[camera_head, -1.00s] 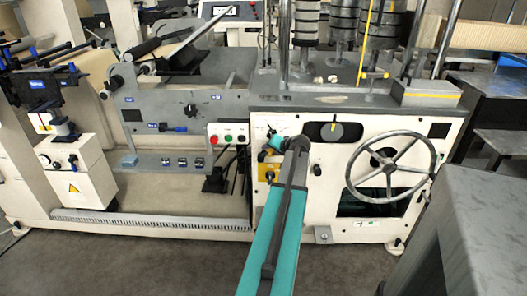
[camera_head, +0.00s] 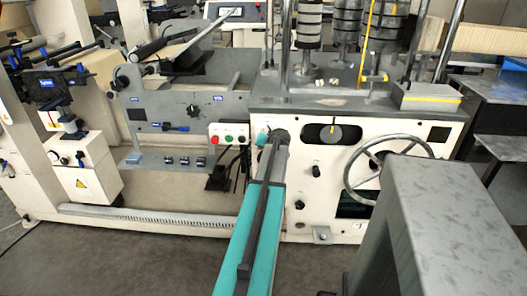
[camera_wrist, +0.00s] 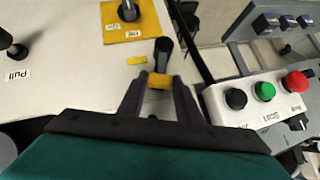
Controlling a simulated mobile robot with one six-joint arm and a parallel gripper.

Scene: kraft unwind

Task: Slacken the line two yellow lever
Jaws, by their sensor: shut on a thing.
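My gripper (camera_wrist: 159,82) is in front of the cream machine panel. In the wrist view its two dark fingers are closed on the yellow part of a small lever (camera_wrist: 160,80). A black rounded end of this lever (camera_wrist: 163,50) sticks out beyond the fingertips. A small yellow label lies on the panel just left of it. In the head view my arm covers the lever and the gripper's fingers, so the lever's turn cannot be read there.
A yellow plate (camera_wrist: 142,28) with a black knob is on the panel near the lever. A button box (camera_wrist: 262,100) with black, green and red buttons sits close on the right. A black knob (camera_wrist: 14,50) labelled Pull is at left. A handwheel (camera_head: 362,185) stands right of my arm.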

